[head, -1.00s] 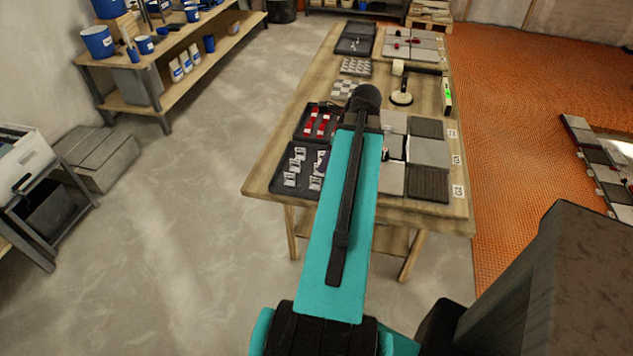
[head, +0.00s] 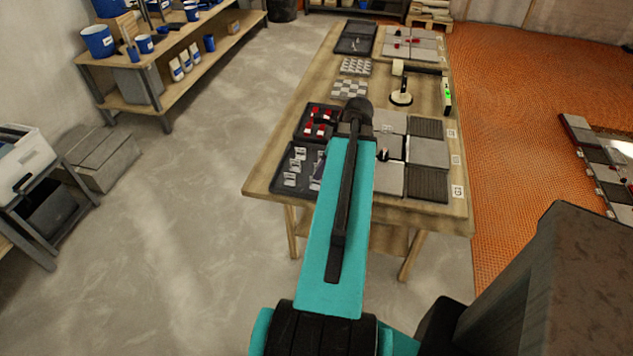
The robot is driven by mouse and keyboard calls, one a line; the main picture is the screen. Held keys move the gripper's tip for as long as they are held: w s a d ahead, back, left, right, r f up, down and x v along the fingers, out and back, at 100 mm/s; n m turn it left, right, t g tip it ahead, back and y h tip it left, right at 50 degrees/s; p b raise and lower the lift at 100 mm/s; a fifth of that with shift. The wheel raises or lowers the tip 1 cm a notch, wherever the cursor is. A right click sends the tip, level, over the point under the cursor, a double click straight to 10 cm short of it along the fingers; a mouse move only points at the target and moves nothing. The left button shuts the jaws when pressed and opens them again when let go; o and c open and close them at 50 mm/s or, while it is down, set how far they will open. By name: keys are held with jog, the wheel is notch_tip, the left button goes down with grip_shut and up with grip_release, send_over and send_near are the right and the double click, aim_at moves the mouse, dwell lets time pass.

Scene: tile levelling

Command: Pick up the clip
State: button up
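Several pale clips (head: 290,180) lie in the dark tray (head: 277,184) at the near left corner of the wooden table. My teal arm reaches forward over the table and covers the right part of this tray. My gripper is hidden behind the arm, so its fingers and anything in them do not show. A small dark and white item (head: 384,155) shows just right of the arm, over the grey tiles; I cannot tell what it is.
A second tray with red wedges (head: 318,130) sits behind the clip tray. Grey and dark tiles (head: 428,152) cover the right of the table (head: 435,217). A suction cup (head: 401,97), a level (head: 447,97) and a mallet (head: 398,68) lie farther back. Bare floor lies left.

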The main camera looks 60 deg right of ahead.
jog(key=shift+p+x, duration=0.45)
jog(key=shift+x, duration=1.45)
grip_shut()
